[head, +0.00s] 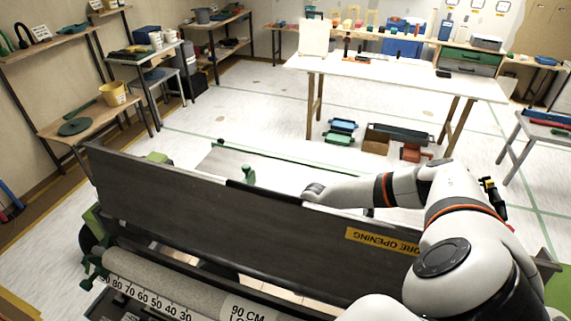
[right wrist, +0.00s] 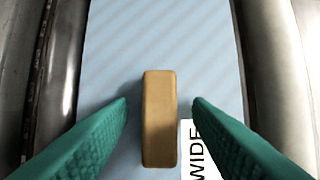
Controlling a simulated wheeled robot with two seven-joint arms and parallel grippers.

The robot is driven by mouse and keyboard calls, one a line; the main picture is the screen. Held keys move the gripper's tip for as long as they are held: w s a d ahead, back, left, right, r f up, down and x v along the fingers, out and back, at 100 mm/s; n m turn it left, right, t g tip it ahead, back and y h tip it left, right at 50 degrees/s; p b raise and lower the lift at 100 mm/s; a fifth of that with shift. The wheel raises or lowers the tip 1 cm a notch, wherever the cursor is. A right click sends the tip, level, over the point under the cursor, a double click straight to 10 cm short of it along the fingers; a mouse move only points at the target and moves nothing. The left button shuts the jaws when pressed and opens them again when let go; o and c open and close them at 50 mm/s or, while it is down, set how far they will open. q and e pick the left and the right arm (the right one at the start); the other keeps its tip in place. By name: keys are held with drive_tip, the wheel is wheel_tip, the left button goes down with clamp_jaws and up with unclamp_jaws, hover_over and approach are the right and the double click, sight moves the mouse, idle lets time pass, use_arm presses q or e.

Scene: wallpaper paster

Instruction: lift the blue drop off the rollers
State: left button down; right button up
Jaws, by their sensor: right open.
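The blue drop (right wrist: 112,45) shows in the right wrist view as a pale blue, faintly striped sheet between metal rollers (right wrist: 278,60) on both sides. A tan block (right wrist: 160,135) stands out in front of the sheet, lengthwise in the picture. My right gripper (right wrist: 159,103) is open, with its green fingers on either side of the block and a gap at each side. In the head view my right arm reaches over the dark cover panel (head: 170,200), and the gripper is hidden behind it. The drop is also hidden there. My left gripper is not in view.
A white label reading "WIDE" (right wrist: 197,165) lies right of the block. The paste machine's roller (head: 165,283), with a number scale, is at the front. A white worktable (head: 400,80) stands beyond, with bins (head: 342,126) under it. Open floor (head: 240,110) lies between.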

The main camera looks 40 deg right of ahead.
drive_tip(key=shift+c, duration=0.2)
clamp_jaws()
drive_tip(key=shift+r, duration=0.1)
